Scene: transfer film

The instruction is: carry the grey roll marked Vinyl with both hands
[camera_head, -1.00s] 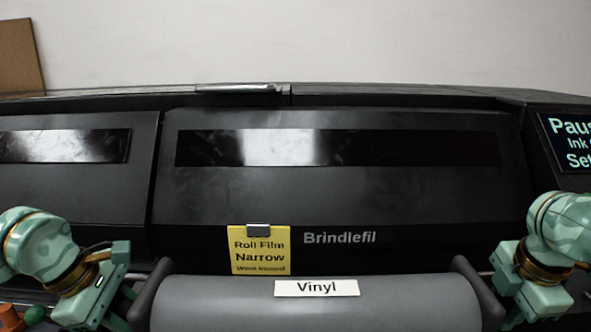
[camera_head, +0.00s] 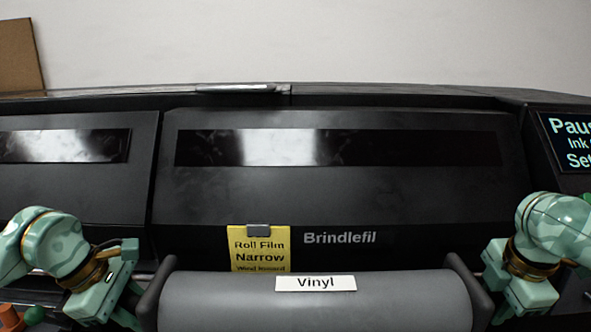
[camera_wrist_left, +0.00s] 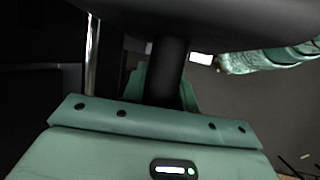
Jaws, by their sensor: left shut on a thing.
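The grey roll marked Vinyl (camera_head: 320,308) lies level across the bottom of the head view, with its white label (camera_head: 315,283) facing up and a dark flange at each end. My left gripper (camera_head: 128,300) is at its left end. In the left wrist view, my left gripper (camera_wrist_left: 165,85) is shut on the roll's dark end shaft, below the dark flange. My right gripper (camera_head: 508,303) is at the right end, close to the flange. Its fingertips are mostly hidden, so I cannot tell whether it is shut.
The black machine (camera_head: 345,190) marked Brindlefil stands right behind the roll. A yellow Roll Film Narrow card (camera_head: 259,248) is clipped to its front, partly covered by the roll. A screen (camera_head: 575,145) is at the right. Orange and green objects (camera_head: 15,317) sit at lower left.

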